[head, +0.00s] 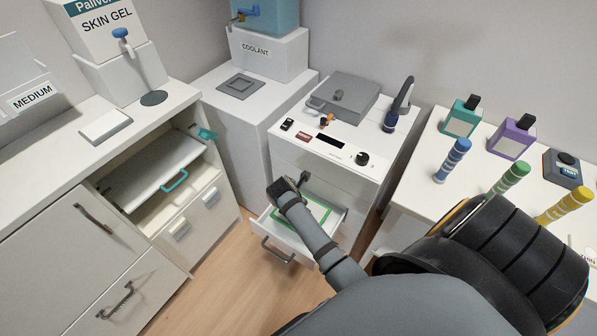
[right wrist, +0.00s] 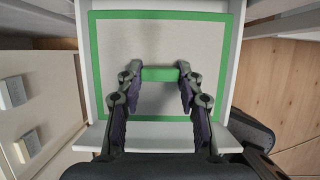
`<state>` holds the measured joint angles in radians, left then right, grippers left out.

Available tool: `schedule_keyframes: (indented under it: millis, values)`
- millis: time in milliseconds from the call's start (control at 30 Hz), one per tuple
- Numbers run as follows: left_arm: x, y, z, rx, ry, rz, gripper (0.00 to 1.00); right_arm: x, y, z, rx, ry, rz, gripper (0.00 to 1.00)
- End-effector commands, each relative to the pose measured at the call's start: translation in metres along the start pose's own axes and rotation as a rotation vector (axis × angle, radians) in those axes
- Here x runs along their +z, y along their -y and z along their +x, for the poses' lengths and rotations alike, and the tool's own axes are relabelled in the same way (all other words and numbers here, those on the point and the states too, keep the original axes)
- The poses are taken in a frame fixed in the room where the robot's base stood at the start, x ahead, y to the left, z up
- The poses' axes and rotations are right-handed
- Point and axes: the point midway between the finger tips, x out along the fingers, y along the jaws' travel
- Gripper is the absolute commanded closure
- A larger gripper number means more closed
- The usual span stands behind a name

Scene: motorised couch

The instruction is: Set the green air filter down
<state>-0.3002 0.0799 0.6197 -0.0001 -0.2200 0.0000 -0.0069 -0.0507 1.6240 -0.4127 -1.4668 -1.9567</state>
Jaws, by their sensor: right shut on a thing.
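The green air filter (head: 322,214) is a pale flat panel with a green frame. It is at the open white drawer (head: 283,236) under the machine's control panel. In the right wrist view the filter (right wrist: 158,34) fills the upper middle, within the drawer's white walls. My right gripper (head: 284,188) is over the drawer. In the right wrist view my right gripper (right wrist: 158,74) is shut on the filter's green grip bar. I cannot tell whether the filter touches the drawer floor. My arm hides part of it. My left gripper is out of view.
The open drawer's grey handle (head: 277,251) juts out over the wooden floor. At left, a cabinet holds a pulled-out white tray (head: 150,172) with a teal handle. At right, a white table carries blue (head: 452,160), green and yellow striped handles and several bottles.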

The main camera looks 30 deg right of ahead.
Motion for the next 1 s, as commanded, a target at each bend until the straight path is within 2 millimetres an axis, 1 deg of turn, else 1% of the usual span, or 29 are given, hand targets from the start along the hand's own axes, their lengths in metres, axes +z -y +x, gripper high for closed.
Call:
schedule_keyframes:
  millis: [33,100,200,367,533,600,933,967,1000]
  values:
    - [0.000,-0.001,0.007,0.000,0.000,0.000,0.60,-0.006,0.001,0.014,-0.003,-0.001,-0.001,0.96]
    - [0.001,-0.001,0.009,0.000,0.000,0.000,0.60,-0.010,0.000,0.025,-0.001,0.000,0.000,0.96]
    - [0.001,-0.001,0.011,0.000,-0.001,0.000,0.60,-0.013,0.000,0.033,0.001,0.001,0.000,0.96]
    - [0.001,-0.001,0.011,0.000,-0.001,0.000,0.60,-0.014,0.000,0.036,0.001,0.001,0.001,0.96]
    - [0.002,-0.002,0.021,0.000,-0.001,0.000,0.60,-0.025,0.000,0.062,-0.001,0.000,0.000,0.96]
    - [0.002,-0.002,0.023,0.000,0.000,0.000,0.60,-0.028,0.000,0.069,-0.001,0.000,0.000,0.96]
    - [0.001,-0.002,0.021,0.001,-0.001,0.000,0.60,-0.029,0.000,0.070,0.001,0.001,0.001,0.96]
    - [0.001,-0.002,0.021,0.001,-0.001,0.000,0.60,-0.029,0.000,0.070,0.001,0.000,0.001,0.60]
    - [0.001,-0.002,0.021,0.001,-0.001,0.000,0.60,-0.029,0.000,0.070,0.001,0.001,0.001,0.55]
